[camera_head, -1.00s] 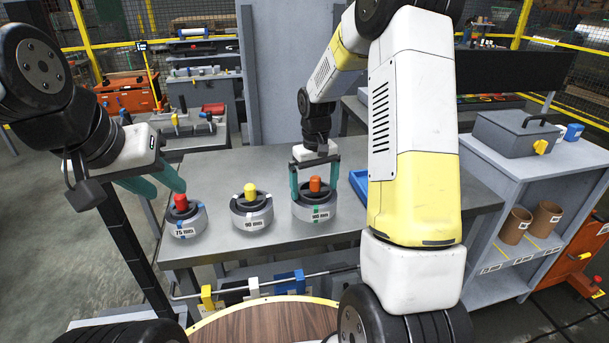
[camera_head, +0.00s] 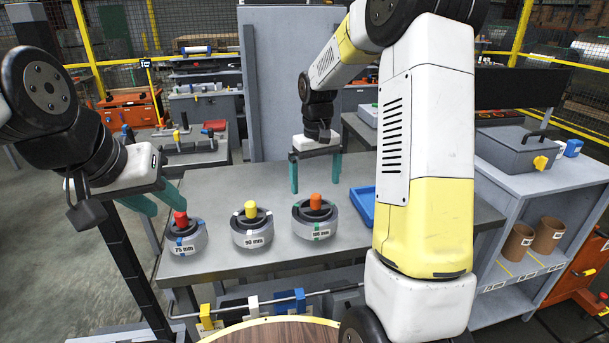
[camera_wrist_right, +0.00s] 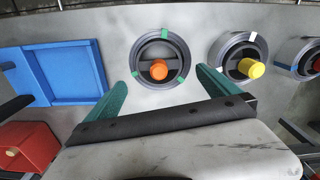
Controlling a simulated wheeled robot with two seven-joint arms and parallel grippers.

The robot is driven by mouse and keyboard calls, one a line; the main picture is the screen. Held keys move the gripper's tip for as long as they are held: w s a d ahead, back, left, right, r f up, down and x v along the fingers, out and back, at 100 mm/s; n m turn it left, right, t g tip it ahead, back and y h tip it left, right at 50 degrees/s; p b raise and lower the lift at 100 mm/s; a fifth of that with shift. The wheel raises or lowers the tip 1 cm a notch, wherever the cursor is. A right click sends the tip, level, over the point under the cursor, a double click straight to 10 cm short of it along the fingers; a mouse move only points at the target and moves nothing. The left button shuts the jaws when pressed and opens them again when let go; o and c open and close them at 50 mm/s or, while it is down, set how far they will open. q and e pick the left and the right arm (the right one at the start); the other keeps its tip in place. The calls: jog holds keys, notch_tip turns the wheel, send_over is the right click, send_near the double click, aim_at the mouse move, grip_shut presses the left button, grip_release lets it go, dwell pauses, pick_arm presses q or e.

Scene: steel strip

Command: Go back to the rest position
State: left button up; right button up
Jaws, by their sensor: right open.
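My right gripper (camera_head: 315,182) is open and empty, above and behind the steel ring with an orange knob (camera_head: 315,218). In the right wrist view, my open right gripper (camera_wrist_right: 162,80) has its teal fingers apart, with that ring (camera_wrist_right: 180,47) beyond them. My left gripper (camera_head: 165,203) is open and empty, just left of and above the ring with a red knob (camera_head: 187,240), labelled 75 mm. A ring with a yellow knob (camera_head: 251,230), labelled 90 mm, stands between the other two. All three rings sit on the grey table (camera_head: 290,257).
A blue tray (camera_head: 362,205) lies on the table at right, partly hidden by my right arm. A shelf unit (camera_head: 565,190) with a grey toolbox (camera_head: 513,146) and brown cylinders (camera_head: 548,235) stands further right. A grey panel (camera_head: 295,70) rises behind the table.

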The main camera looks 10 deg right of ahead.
jog(key=s+r+t, duration=0.2)
jog(key=s+r, duration=0.2)
jog(key=s, duration=0.4)
jog(key=s+a+r+m+t+y, duration=0.1)
jog(key=s+r+t, duration=0.1)
jog(key=s+r, duration=0.3)
jog(key=s+a+r+m+t+y, duration=0.1)
jog(key=s+r, duration=0.3)
jog(key=s, duration=0.7)
jog(key=shift+r+t, duration=0.25)
jog(key=shift+t, duration=0.35)
jog(key=shift+s+a, duration=0.1)
